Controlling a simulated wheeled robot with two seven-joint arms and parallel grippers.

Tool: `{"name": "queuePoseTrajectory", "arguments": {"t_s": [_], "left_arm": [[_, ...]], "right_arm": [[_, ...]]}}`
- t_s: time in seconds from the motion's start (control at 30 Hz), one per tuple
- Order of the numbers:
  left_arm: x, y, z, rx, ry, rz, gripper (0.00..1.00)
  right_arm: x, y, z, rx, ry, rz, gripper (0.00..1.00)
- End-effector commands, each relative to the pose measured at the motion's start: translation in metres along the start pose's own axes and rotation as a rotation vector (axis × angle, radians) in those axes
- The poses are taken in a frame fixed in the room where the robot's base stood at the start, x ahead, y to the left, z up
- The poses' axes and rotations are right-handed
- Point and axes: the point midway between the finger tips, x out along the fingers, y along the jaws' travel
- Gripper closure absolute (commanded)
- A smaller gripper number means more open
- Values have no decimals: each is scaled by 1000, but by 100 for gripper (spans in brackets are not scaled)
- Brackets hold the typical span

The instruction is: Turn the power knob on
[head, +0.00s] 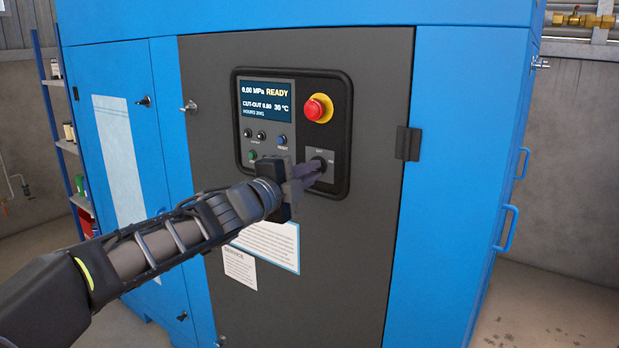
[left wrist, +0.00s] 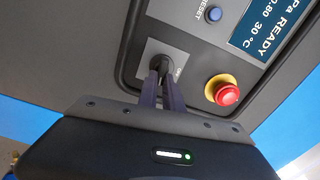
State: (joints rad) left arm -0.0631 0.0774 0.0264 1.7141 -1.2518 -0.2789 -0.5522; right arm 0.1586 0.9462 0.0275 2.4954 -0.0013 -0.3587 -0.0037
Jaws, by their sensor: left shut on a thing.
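The power knob (head: 320,161) is a black rotary knob on a grey plate at the lower right of the control panel (head: 341,90). In the left wrist view the knob (left wrist: 160,63) stands between my fingertips. My left gripper (head: 311,170) reaches it from the left in the head view and is shut on it; the fingers (left wrist: 161,85) hide part of it. The display (head: 265,101) is lit and reads 0.00 MPa READY and 30 °C. The knob's exact pointing is hard to tell. My right gripper is not in view.
A red emergency button (head: 318,108) on a yellow base sits above the knob. A blue reset button (head: 282,140) and other small buttons lie to the left. The panel is on a dark door (head: 365,230) of a blue cabinet (head: 466,150). A shelf stands far left.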

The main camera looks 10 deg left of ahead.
Motion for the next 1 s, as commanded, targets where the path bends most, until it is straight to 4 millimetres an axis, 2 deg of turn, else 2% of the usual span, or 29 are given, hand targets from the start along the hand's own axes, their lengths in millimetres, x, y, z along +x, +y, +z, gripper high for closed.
{"name": "queuePoseTrajectory", "arguments": {"t_s": [0.3,0.8,0.83,1.0], "left_arm": [[0,3,0,138,1,1,100],[0,3,0,160,1,2,100],[0,3,0,160,1,2,88],[0,3,0,159,1,1,74]], "right_arm": [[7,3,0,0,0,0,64],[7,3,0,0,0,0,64],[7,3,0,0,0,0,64],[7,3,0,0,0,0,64]]}}
